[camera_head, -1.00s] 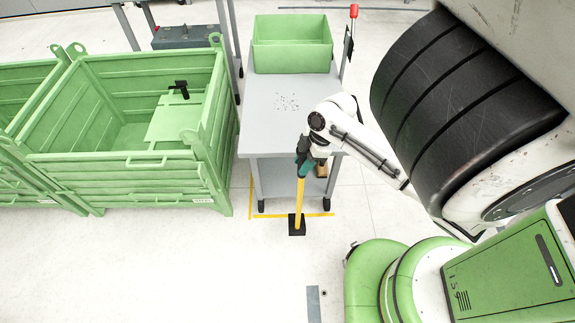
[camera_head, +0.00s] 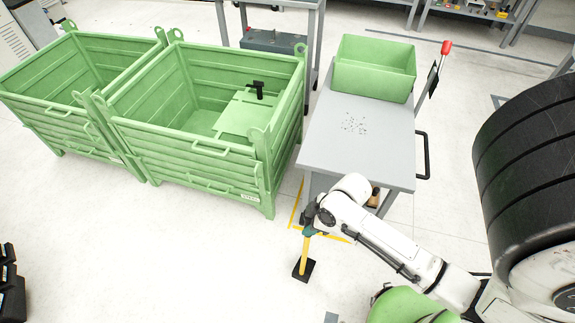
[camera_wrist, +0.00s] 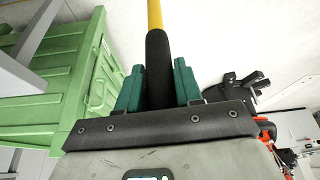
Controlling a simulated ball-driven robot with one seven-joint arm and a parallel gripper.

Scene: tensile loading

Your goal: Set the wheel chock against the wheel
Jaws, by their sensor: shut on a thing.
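A black block-like foot (camera_head: 303,269), which I take for the wheel chock, sits at the lower end of a yellow pole (camera_head: 304,252). It is at or very near the white floor, in front of the trolley; I cannot tell if it touches. My gripper (camera_head: 310,228) is shut on the pole's upper part. In the wrist view the green jaws (camera_wrist: 158,88) close around its black grip (camera_wrist: 158,62), and the foot is out of frame. The grey trolley (camera_head: 345,160) stands behind my arm. I cannot make out its wheels now, and no wheel touches the chock.
Green mesh-free bins (camera_head: 200,140) stand left of the trolley. A green box (camera_head: 372,82) sits on the trolley's top, beside a red-tipped lever (camera_head: 446,47). Yellow tape (camera_head: 295,205) marks the floor by the trolley.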

